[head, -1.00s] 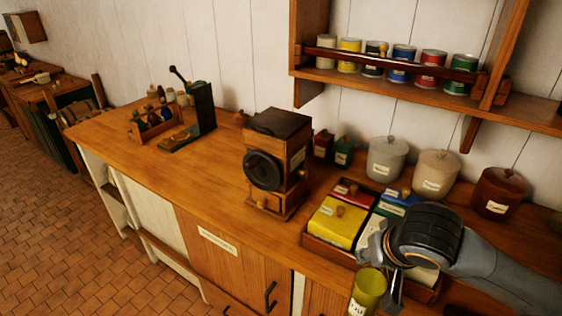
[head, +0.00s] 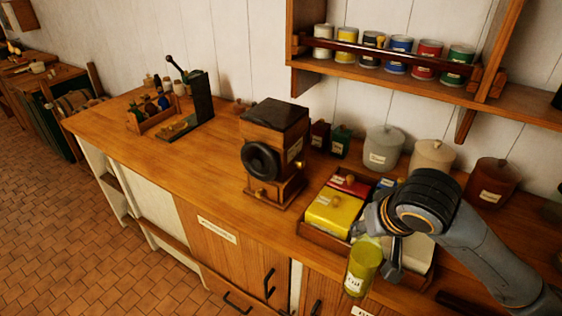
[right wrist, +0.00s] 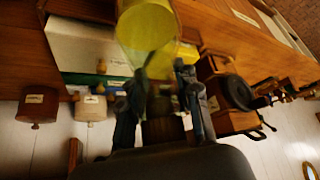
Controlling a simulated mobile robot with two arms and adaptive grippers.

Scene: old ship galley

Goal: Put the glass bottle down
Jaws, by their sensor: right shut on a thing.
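The glass bottle (head: 361,268) is yellow-green and see-through, with a white label low on its side. In the head view it appears over the counter's front edge, before the compartment box, tilted slightly. My right gripper (head: 380,252) is shut on it. In the right wrist view the bottle (right wrist: 147,28) is large and blurred at the top, beyond the fingers (right wrist: 165,88). Whether its base touches anything cannot be told. My left gripper is not in view.
The wooden box (head: 318,240) with yellow, red and other lidded blocks lies close behind the bottle. A coffee grinder (head: 272,160) stands left of it. Lidded jars (head: 383,149) line the wall. The wooden counter (head: 205,165) is clear left of the grinder.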

